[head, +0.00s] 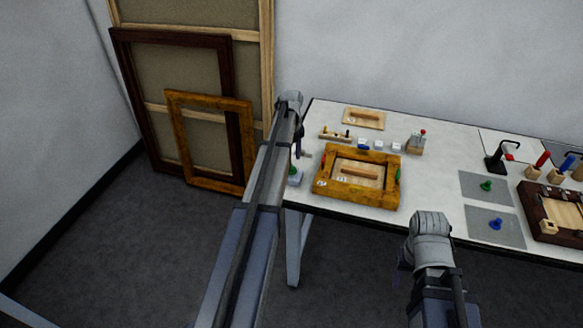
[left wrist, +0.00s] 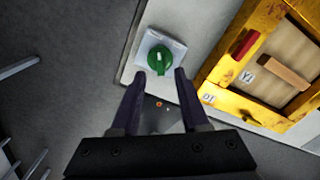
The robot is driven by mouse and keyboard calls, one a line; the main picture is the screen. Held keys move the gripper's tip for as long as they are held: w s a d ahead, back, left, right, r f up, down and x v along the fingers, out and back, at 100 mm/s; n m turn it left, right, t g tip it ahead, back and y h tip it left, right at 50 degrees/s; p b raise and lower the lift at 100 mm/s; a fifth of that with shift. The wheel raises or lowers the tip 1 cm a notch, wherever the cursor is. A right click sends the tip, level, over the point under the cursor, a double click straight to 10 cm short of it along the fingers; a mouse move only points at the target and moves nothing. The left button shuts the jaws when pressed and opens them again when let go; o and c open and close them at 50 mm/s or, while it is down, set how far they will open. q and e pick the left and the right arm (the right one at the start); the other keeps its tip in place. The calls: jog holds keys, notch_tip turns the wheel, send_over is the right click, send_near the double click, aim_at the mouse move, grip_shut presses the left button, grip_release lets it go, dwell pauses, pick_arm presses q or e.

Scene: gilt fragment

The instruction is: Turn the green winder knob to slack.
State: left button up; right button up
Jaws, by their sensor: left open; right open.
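The green winder knob (left wrist: 160,60) sits on a small pale square base (left wrist: 172,46) near the table's edge in the left wrist view. In the head view the knob (head: 293,170) is small and partly hidden by my left arm. My left gripper (left wrist: 160,74) is open, its two dark fingers pointing at the knob, one to each side of its near end. The knob appears just beyond the fingertips; I cannot tell whether they touch it. My right gripper (head: 403,264) is open and empty, in front of the table's front edge, mostly hidden behind its wrist.
A gilt frame (head: 357,201) with a red bar lies right of the knob. Small white blocks and a wooden tray (head: 364,119) lie behind. Grey mats (head: 478,196) and a dark frame (head: 536,202) are at right. Stretchers and frames lean on the wall at left.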

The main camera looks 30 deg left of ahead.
aim_at(291, 169)
pick_arm(q)
notch_tip(291, 169, down, 5)
jog(key=b, duration=0.3)
jog(key=shift+r+b, duration=0.15)
jog(key=shift+b, duration=0.2)
grip_shut()
